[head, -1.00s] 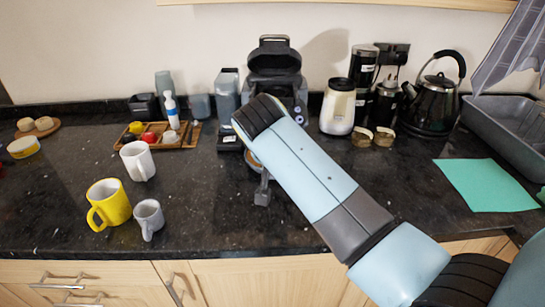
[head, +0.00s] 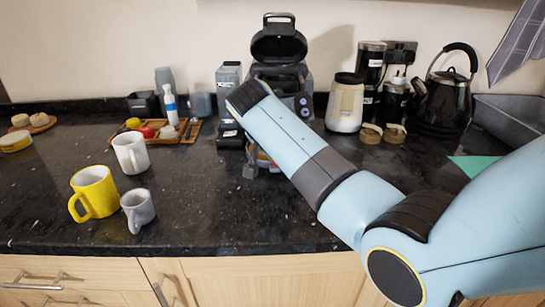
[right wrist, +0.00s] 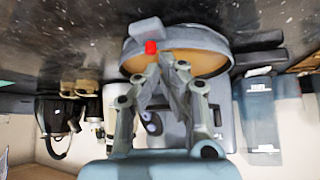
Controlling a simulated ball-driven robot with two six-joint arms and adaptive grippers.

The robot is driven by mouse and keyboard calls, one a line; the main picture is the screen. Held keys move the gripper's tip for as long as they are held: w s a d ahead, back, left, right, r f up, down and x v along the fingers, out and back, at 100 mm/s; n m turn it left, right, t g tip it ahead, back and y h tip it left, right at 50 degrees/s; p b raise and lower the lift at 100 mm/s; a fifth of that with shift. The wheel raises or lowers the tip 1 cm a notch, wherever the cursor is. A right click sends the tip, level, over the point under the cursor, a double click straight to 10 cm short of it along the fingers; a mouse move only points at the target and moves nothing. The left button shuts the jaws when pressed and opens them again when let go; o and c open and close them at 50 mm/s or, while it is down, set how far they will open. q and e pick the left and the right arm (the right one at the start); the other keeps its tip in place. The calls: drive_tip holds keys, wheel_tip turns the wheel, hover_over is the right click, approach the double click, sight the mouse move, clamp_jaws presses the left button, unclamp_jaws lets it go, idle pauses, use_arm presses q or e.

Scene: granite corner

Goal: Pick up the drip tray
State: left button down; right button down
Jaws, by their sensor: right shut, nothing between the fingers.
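The round drip tray, with a grey rim and tan inside, sits low at the front of the dark coffee machine (head: 279,60). In the head view it is mostly hidden behind my right arm. In the right wrist view, which is upside down, the drip tray (right wrist: 205,63) is large and just beyond my right gripper (right wrist: 168,62). The fingers are shut and empty, overlapping the tray in the picture; I cannot tell whether they touch it. A small grey block (right wrist: 150,32) and a red piece (right wrist: 151,47) show at the tray's edge. My left gripper is not in view.
A white mug (head: 131,153), yellow mug (head: 94,192) and grey mug (head: 138,209) stand left on the dark counter. A grey container (head: 229,88) stands left of the machine. A cream jar (head: 345,103) and black kettle (head: 444,98) stand right. The front middle counter is clear.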

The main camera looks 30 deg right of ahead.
drive_tip(key=shift+w+d+f, duration=0.15)
drive_tip(key=shift+d+f, duration=0.1)
drive_tip(key=shift+f, duration=0.05)
drive_tip(key=shift+a, duration=0.1)
drive_tip(key=shift+s+a+r+p, duration=0.15)
drive_tip(key=shift+s+a+p, duration=0.65)
drive_tip(key=shift+a+p, duration=0.15)
drive_tip(key=shift+a, duration=0.1)
drive_tip(key=shift+s, duration=0.1)
